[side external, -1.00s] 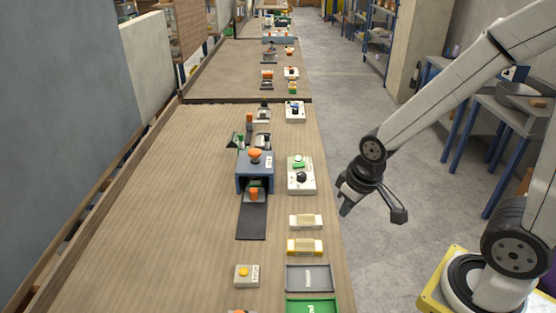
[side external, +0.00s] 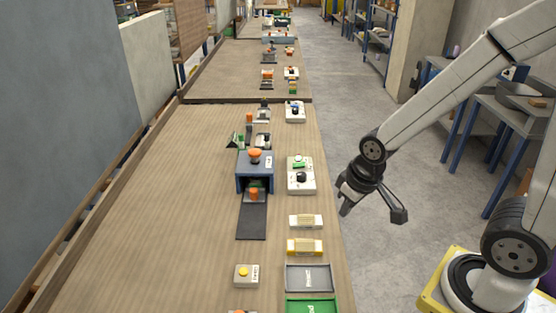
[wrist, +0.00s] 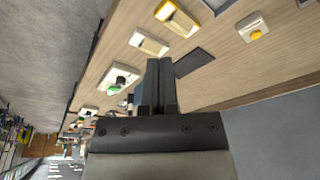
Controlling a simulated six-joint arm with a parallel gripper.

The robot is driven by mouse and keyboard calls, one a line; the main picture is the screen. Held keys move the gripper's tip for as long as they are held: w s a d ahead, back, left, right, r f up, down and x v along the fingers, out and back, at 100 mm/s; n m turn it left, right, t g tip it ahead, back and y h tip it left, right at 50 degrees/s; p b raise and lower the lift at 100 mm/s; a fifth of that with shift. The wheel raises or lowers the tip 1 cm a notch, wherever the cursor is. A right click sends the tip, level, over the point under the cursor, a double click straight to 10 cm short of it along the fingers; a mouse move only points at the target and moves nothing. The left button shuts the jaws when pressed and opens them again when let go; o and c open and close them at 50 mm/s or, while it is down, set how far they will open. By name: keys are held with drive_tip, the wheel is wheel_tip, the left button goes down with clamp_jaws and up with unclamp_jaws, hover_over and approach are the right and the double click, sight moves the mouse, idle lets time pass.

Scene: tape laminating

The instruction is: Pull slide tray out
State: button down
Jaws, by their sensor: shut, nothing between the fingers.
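A blue box-shaped machine (side external: 254,171) with an orange knob on top stands on the wooden table. A dark slide tray (side external: 252,221) extends from its front opening, with a small orange-handled part (side external: 254,195) at the opening. In the wrist view the dark tray (wrist: 194,62) lies just right of my fingers; the blue machine is mostly hidden behind them. My gripper (side external: 343,210) hangs in the air to the right of the table edge, well apart from the tray. Its fingers (wrist: 160,62) are together and empty in the wrist view.
A white control box (side external: 301,174) stands right of the machine. White (side external: 305,222) and yellow (side external: 304,247) blocks, a grey tray (side external: 309,279) and a green tray (side external: 311,306) line the right edge. A yellow-button box (side external: 247,275) sits at front. The table's left side is clear.

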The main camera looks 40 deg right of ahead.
drive_tip(key=c, duration=0.8)
unclamp_jaws()
drive_tip(key=shift+w, duration=0.1)
drive_tip(key=shift+o, duration=0.7)
drive_tip(key=shift+w, duration=0.25)
drive_tip(key=m+t, duration=0.2)
approach(254, 190)
drive_tip(key=shift+w+a+f+h, duration=0.2)
drive_tip(key=shift+w+f, duration=0.1)
drive_tip(key=shift+f, duration=0.3)
drive_tip(key=shift+w+a+f+h, duration=0.1)
drive_tip(key=shift+w+f+h, duration=0.15)
drive_tip(key=shift+f, duration=0.35)
drive_tip(key=shift+f, duration=0.15)
drive_tip(key=shift+x, duration=3.8)
clamp_jaws()
